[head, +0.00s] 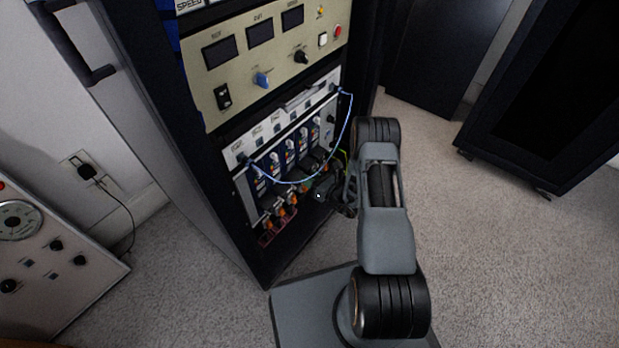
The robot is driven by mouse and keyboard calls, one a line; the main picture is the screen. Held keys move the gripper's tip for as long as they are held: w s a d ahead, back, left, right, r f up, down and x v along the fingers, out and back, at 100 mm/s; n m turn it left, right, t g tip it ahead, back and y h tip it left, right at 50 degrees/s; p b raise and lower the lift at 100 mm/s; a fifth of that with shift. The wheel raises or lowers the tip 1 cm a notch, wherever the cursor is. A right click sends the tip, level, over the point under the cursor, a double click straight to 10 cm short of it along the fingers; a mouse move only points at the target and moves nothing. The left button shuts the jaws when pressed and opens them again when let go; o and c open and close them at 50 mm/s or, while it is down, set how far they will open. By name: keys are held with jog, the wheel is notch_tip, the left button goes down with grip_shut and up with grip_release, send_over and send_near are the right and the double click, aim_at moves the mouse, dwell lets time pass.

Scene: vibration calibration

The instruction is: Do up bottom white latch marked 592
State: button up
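A rack of narrow blue modules (278,171) sits in the lower part of the black cabinet. Small white parts (291,149) show on the module fronts, and orange parts (281,212) run along the bottom edge. The marking 592 is too small to read, so I cannot tell which part is the latch. My gripper (326,190) is at the lower right of the rack, close to the module fronts. It is dark and partly hidden by my arm and cables. I cannot tell whether it touches anything or whether its fingers are open.
A blue cable (346,133) loops across the module fronts. A beige panel (259,57) with displays, knobs and a red button is above. A panel with a dial (18,221) stands at the left. Another dark cabinet (545,95) stands right. Carpet (480,240) is clear at right.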

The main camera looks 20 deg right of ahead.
jog(key=o, duration=0.4)
jog(key=p+v, duration=0.3)
jog(key=v, duration=1)
jog(key=shift+s+d, duration=0.25)
jog(key=shift+s, duration=0.1)
